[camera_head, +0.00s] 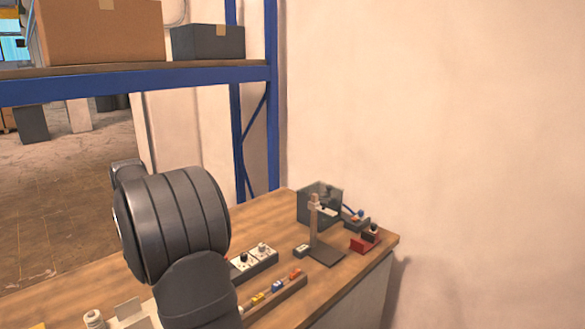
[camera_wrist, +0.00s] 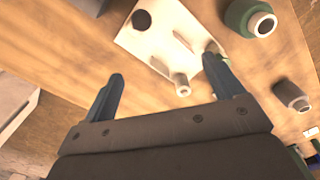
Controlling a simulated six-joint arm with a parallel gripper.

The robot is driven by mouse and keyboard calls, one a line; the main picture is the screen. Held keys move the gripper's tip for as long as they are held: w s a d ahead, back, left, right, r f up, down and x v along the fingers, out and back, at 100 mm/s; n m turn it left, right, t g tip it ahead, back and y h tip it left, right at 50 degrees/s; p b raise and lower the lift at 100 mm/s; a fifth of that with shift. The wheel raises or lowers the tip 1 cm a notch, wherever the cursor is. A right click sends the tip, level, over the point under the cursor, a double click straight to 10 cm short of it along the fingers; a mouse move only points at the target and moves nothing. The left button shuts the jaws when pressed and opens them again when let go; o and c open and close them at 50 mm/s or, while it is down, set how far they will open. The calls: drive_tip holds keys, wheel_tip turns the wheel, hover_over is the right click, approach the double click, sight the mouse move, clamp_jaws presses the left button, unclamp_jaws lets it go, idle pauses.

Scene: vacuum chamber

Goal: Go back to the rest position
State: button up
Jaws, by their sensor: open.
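My gripper (camera_wrist: 162,88) shows in the wrist view with its two dark fingers spread apart and nothing between them. It is above the wooden workbench (camera_wrist: 85,50). A white plate (camera_wrist: 150,45) with small fittings on it lies below and beyond the fingertips. In the head view my dark arm covers the middle of the workbench (camera_head: 285,212), and my gripper is hidden there.
A glass-sided chamber (camera_head: 320,203), a stand (camera_head: 315,230) and a red block (camera_head: 364,243) are at the bench's far right. A power strip (camera_head: 252,262) and a wooden rack (camera_head: 275,298) lie beside my arm. A blue-framed shelf (camera_head: 150,80) holds boxes. A green-and-white cylinder (camera_wrist: 250,20) stands near the plate.

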drive_tip(key=s+a+f+n, duration=0.2)
drive_tip(key=a+f, duration=0.4)
drive_tip(key=a, duration=0.1)
drive_tip(key=shift+a+f+n, duration=0.15)
drive_tip(key=shift+f+n, duration=0.15)
drive_tip(key=shift+s, duration=0.1)
idle(1.1)
